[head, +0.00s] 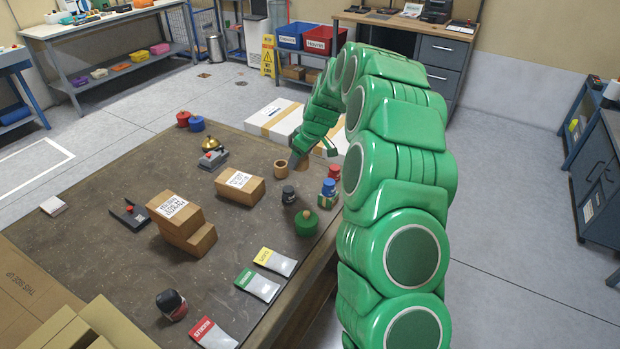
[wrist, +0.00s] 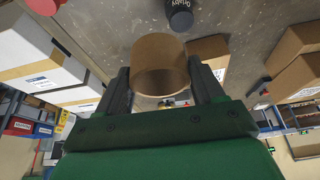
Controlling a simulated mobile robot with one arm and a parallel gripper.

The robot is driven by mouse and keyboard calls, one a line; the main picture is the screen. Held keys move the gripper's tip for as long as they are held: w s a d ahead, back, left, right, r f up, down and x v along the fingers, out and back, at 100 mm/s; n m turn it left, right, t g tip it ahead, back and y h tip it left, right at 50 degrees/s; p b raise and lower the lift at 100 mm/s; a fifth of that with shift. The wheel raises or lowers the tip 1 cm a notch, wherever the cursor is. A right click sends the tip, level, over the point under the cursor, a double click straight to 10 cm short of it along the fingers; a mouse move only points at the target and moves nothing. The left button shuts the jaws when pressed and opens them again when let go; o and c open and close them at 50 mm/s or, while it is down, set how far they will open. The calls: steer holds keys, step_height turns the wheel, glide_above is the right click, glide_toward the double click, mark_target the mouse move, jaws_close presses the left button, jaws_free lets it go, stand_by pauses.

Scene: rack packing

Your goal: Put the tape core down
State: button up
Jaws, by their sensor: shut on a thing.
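The tape core (wrist: 160,66) is a brown cardboard ring with an open middle. In the wrist view it sits between the two dark fingers of my gripper (wrist: 158,88), which is shut on it.
A dark cup (head: 288,194) stands just in front of the core, and a labelled carton (head: 240,185) lies to its left. Bare tabletop shows around the table's middle.

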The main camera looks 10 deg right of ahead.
steer(key=s+d, duration=0.4)
steer(key=s, duration=0.1)
steer(key=w+f, duration=0.2)
steer(key=w, duration=0.2)
steer(key=w+d+f, duration=0.1)
steer(key=w+f, duration=0.2)
steer(key=w, duration=0.1)
steer(key=w+f, duration=0.3)
steer(key=w, duration=0.1)
steer(key=shift+w+d+f, duration=0.1)
steer(key=shift+d, duration=0.1)
steer(key=shift+w+f, duration=0.45)
steer(key=shift+w, duration=0.1)
steer(key=shift+w+d+f, duration=0.1)
steer(key=shift+w+f, duration=0.1)
steer(key=shift+f, duration=1.6)
steer(key=shift+f, duration=0.1)
steer(key=o, duration=1)
